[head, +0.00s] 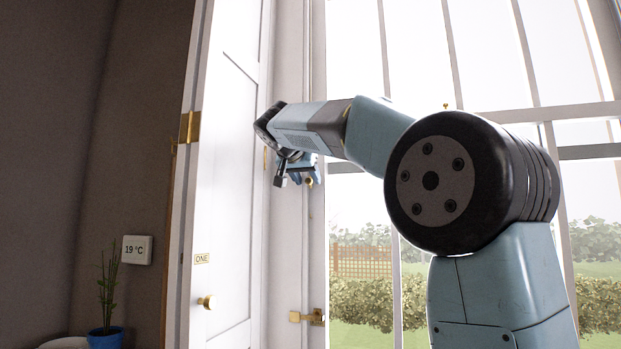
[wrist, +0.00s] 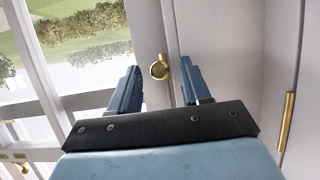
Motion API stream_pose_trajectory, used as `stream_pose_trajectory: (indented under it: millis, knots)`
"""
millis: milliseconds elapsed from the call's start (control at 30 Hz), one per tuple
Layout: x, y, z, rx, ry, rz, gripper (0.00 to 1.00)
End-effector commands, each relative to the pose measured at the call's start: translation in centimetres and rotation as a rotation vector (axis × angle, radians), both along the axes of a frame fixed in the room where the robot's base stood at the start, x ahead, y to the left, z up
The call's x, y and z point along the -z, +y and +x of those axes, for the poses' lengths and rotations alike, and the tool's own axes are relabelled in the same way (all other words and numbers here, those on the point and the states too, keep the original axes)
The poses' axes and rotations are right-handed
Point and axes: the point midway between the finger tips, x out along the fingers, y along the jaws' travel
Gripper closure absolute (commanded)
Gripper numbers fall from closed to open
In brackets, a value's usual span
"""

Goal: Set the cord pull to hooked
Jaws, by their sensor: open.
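My gripper (head: 294,180) is open beside the white panel and window frame in the head view. In the wrist view, the blue fingers of my gripper (wrist: 161,68) are spread apart with nothing held between them. A round brass knob (wrist: 159,68) appears between the fingertips, on the white frame beyond; contact cannot be told. A small brass piece (head: 309,182) shows just beside the gripper in the head view. No cord can be made out, so I cannot tell whether this brass piece belongs to the cord pull.
A white door labelled ONE (head: 202,259) has a brass knob (head: 206,301) and a brass hinge (head: 190,127). A brass latch (head: 307,317) sits low on the frame. Tall windows stand right. A potted plant (head: 105,338) and a thermostat (head: 137,250) are left.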

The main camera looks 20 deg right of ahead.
Motion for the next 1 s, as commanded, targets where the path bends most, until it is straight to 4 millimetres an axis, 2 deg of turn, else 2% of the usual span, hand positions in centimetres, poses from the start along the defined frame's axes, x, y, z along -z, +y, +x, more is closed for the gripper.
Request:
stream_pose_trajectory:
  millis: [200, 700, 1000]
  knots:
    - [-0.01, -0.03, 0.0, 0.0, 0.0, 0.0, 0.53]
    - [-0.03, -0.08, -0.02, 0.001, -0.001, 0.0, 1.0]
    - [-0.03, -0.1, -0.03, 0.001, 0.0, 0.0, 1.0]
